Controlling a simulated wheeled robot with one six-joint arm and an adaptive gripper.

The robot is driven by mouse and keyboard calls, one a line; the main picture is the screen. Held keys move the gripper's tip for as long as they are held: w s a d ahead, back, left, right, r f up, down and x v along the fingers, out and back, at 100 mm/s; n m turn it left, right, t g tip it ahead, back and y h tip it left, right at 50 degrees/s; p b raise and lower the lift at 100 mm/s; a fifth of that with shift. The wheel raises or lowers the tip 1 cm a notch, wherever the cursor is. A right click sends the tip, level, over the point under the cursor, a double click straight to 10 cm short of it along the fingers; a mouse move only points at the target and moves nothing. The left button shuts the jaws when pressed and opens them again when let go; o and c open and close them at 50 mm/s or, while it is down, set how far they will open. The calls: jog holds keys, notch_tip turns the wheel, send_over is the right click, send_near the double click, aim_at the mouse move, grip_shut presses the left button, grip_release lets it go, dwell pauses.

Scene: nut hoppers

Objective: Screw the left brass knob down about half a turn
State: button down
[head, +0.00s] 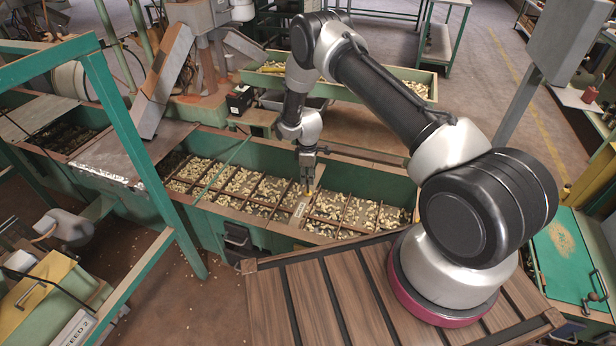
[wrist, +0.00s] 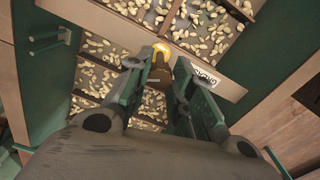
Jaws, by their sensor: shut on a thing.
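The brass knob (wrist: 171,54) shows in the wrist view between my fingertips, beside a white lettered label. My gripper (wrist: 168,66) is shut on it, one finger on each side. The fingers hide part of the knob. In the head view my gripper (head: 308,184) points down at the crossbar over the long green hopper, and the knob is mostly hidden there. How far the knob is screwed down cannot be told.
The green hopper (head: 262,236) holds many pale nuts under dark dividers. The label plate (head: 300,208) lies next to the knob. A slatted wooden deck (head: 300,290) is in front. A green frame (head: 130,130) stands at the left.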

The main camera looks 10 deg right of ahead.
jog(key=m, duration=0.6)
jog(key=shift+m, duration=0.3)
jog(key=m, duration=0.5)
jog(key=shift+s, duration=0.1)
jog(key=m, duration=0.5)
jog(key=shift+m, duration=0.4)
jog(key=m, duration=0.5)
jog(key=shift+a+m, duration=0.1)
jog(key=shift+m, duration=0.2)
jog(key=c, duration=1.2)
grip_release()
